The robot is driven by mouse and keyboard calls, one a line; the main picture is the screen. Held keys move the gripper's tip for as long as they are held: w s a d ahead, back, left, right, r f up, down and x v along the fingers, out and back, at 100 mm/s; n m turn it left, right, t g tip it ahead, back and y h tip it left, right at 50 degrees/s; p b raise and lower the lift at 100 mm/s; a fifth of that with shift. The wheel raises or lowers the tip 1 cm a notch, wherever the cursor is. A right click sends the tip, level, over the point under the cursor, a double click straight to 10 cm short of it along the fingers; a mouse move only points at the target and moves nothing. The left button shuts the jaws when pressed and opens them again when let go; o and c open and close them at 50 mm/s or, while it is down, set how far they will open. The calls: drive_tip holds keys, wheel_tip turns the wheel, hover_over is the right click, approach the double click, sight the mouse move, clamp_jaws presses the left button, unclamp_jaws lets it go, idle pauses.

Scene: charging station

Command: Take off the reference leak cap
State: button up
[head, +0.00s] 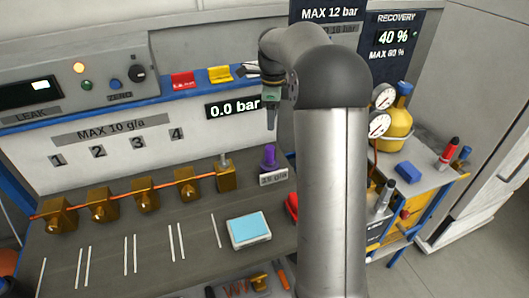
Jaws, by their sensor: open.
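A purple cap-like piece (268,157) stands upright at the back of the grey bench, behind a small label plate (273,178) that seems to read 15 g/a. It looks like the reference leak cap, and what it sits on is mostly hidden by the plate. My gripper (271,118) hangs above it in the picture, fingers pointing down, in front of the 0.0 bar display. It is open, with nothing visible between the fingers, and apart from the purple piece. My arm hides what lies just to the right.
Several brass blocks on a copper pipe (147,198) run along the bench's left. A scale with a light blue top (249,229) stands in front of the purple piece. A red object (292,206) shows beside my arm. A yellow cylinder with gauges (396,130) stands at right.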

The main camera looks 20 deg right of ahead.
sight(270, 147)
wheel_tip(270, 147, down, 9)
drive_tip(key=shift+p, duration=0.7)
drive_tip(key=shift+w+a+f+p, duration=0.15)
drive_tip(key=shift+f+p, duration=0.2)
drive_tip(key=shift+f, duration=0.55)
drive_tip(key=shift+w+d+f+p, duration=0.15)
drive_tip(key=shift+f+p, duration=0.15)
drive_tip(key=shift+f, duration=0.65)
drive_tip(key=shift+w+a+f+p, duration=0.15)
drive_tip(key=shift+f+p, duration=0.2)
drive_tip(key=shift+f, duration=0.55)
drive_tip(key=shift+c, duration=0.3)
drive_tip(key=c, duration=1)
